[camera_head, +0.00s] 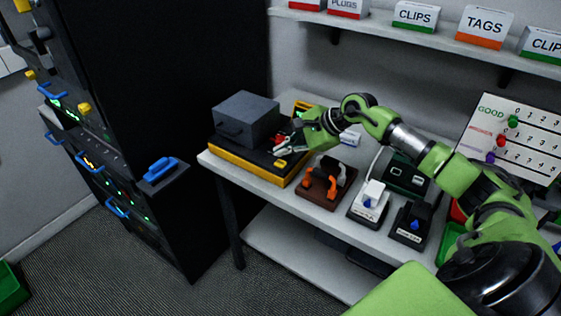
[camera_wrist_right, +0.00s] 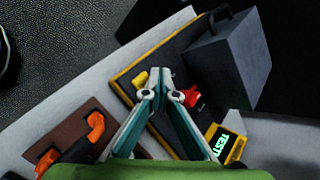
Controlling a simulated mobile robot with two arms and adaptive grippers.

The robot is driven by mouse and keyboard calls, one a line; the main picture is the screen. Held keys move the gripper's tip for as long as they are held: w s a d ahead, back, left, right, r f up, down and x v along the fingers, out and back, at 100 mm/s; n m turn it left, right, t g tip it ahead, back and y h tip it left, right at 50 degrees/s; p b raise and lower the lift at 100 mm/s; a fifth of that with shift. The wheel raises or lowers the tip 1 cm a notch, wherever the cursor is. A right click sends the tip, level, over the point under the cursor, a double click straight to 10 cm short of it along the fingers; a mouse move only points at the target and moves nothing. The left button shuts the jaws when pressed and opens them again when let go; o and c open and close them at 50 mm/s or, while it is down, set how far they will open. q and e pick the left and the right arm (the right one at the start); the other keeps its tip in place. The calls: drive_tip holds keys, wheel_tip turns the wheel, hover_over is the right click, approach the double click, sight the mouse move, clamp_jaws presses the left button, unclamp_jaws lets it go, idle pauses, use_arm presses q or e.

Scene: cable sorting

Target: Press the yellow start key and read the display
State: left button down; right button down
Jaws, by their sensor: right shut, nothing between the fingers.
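The tester (camera_head: 245,162) is a black-topped unit with a yellow rim at the left end of the table; it also fills the middle of the right wrist view (camera_wrist_right: 122,80). The yellow key (camera_wrist_right: 140,78) is on its top near the rim, just left of my right fingertips. A red key or knob (camera_wrist_right: 190,97) is on their other side. My right gripper (camera_wrist_right: 160,82) is shut and empty over the tester; it shows in the head view (camera_head: 281,157). Whether the fingers touch the yellow key is unclear.
A grey box with a handle (camera_head: 245,118) stands on the tester's back part. A brown stand with orange grips (camera_head: 325,185) and stands with white (camera_head: 370,203) and blue (camera_head: 411,222) parts line the table's front. A dark rack (camera_head: 160,205) stands left.

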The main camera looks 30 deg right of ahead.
sight(283, 163)
drive_tip(key=shift+r+p, duration=0.65)
drive_tip(key=shift+r, duration=1.2)
